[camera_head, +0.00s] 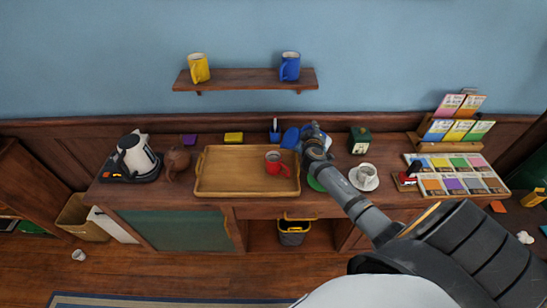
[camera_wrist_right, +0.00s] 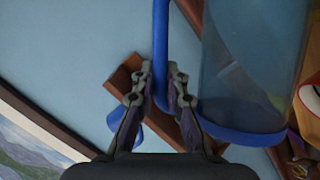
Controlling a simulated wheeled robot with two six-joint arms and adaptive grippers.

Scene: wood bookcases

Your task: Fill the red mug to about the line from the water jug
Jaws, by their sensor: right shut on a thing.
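The red mug (camera_head: 273,165) stands upright on the wooden tray (camera_head: 225,189), right of its middle. A fill line and the inside level are too small to tell. My right gripper (camera_head: 315,144) is just right of the mug, behind the tray's right end. In the wrist view my right gripper (camera_wrist_right: 161,95) is shut on the blue handle (camera_wrist_right: 161,35) of the clear jug (camera_wrist_right: 235,70). The jug's blue end band shows; its water level cannot be told. In the head view the arm mostly hides the jug. My left gripper is not in view.
A kettle (camera_head: 136,155) and brown teapot (camera_head: 177,161) stand left of the tray. A white cup on a saucer (camera_head: 364,178) and a dark green box (camera_head: 360,139) are right of my arm. A wall shelf (camera_head: 245,79) holds yellow and blue mugs. The tray's left half is clear.

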